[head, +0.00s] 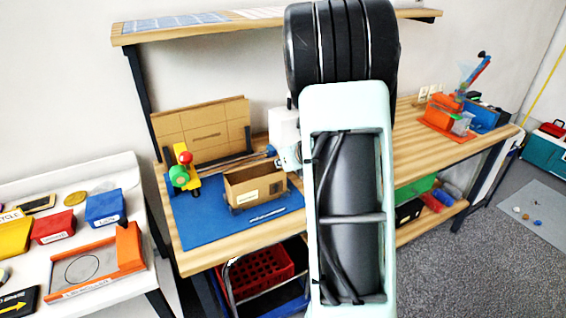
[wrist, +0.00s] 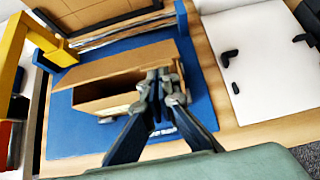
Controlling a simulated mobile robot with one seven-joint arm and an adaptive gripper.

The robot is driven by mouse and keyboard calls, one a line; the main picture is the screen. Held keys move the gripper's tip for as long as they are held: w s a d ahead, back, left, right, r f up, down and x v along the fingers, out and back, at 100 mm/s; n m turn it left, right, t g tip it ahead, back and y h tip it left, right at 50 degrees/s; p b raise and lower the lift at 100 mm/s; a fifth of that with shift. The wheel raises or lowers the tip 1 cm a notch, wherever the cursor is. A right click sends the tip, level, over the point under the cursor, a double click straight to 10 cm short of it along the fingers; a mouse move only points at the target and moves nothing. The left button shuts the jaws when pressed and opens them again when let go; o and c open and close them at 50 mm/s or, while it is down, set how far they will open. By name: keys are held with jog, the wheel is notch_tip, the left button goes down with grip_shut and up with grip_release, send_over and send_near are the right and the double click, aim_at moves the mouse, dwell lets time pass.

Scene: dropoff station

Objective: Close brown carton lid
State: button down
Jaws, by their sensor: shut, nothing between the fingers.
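The brown carton (head: 258,193) stands on a blue mat (head: 205,232), with a pale label on its front; its inside shows from above. In the wrist view the carton (wrist: 105,103) has a brown panel (wrist: 125,62) along its far side, with a dark opening below it. I cannot tell whether this panel is the lid or the far wall. My gripper (wrist: 158,80) is shut and empty, its fingertips over the right end of the carton in the picture. I cannot tell whether it touches. In the head view my arm hides part of the area right of the carton.
A yellow stand with a red knob and green disc (head: 182,170) is left of the carton. A cardboard panel (head: 205,133) stands behind. A thin silver tool (head: 268,214) lies in front. A red crate (head: 262,277) is below the table.

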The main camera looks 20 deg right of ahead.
jog(key=shift+w+r, duration=0.5)
jog(key=shift+r, duration=0.4)
